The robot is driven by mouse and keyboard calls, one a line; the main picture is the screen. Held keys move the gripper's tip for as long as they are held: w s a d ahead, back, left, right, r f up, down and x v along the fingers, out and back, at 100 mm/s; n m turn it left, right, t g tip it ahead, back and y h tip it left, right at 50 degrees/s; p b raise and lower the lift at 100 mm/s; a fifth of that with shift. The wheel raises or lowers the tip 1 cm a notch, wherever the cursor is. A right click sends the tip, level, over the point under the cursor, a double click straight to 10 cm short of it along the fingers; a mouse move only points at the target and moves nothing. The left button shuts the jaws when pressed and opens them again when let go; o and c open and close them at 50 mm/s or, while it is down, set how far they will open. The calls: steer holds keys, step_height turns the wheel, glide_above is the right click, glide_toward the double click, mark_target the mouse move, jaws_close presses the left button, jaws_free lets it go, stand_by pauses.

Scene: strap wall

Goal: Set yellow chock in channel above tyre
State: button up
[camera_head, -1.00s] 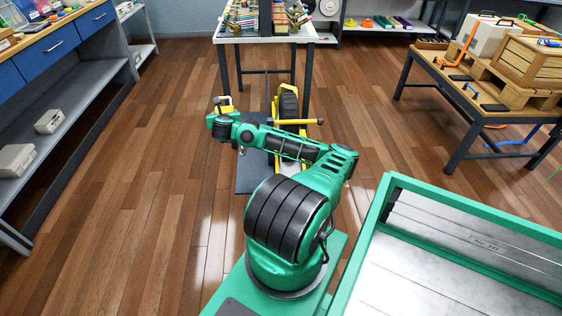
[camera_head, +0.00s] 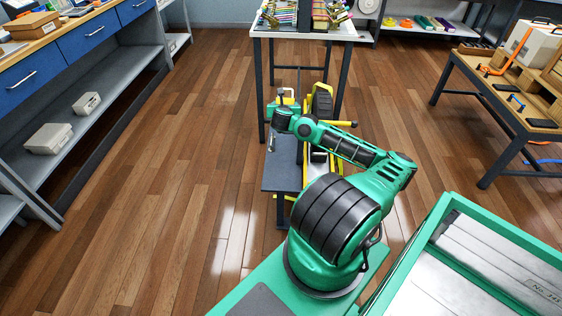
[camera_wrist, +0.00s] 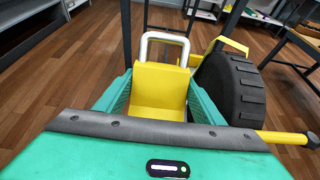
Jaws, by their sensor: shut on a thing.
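The yellow chock (camera_wrist: 160,88), with a pale metal loop handle at its far side, sits between the two green fingers of my gripper (camera_wrist: 160,95) in the wrist view. My gripper is shut on it. In the head view my gripper (camera_head: 287,103) is held in the air left of the black tyre (camera_head: 322,104), with a bit of yellow showing. The ridged tyre (camera_wrist: 232,90) stands close to the right of the right finger, apart from the chock. Yellow frame parts show around the tyre. I cannot make out the channel.
A yellow bar (camera_wrist: 285,138) sticks out to the right beside the tyre. A dark grey flat panel (camera_head: 282,172) lies below my arm. A white-topped table (camera_head: 300,33) stands behind. The wooden floor (camera_head: 175,190) to the left is clear.

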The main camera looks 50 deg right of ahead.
step_height(320, 180, down, 28)
steer(key=shift+r, duration=0.2)
stand_by(0.6)
steer(key=o, duration=1.1)
steer(key=shift+c, duration=0.2)
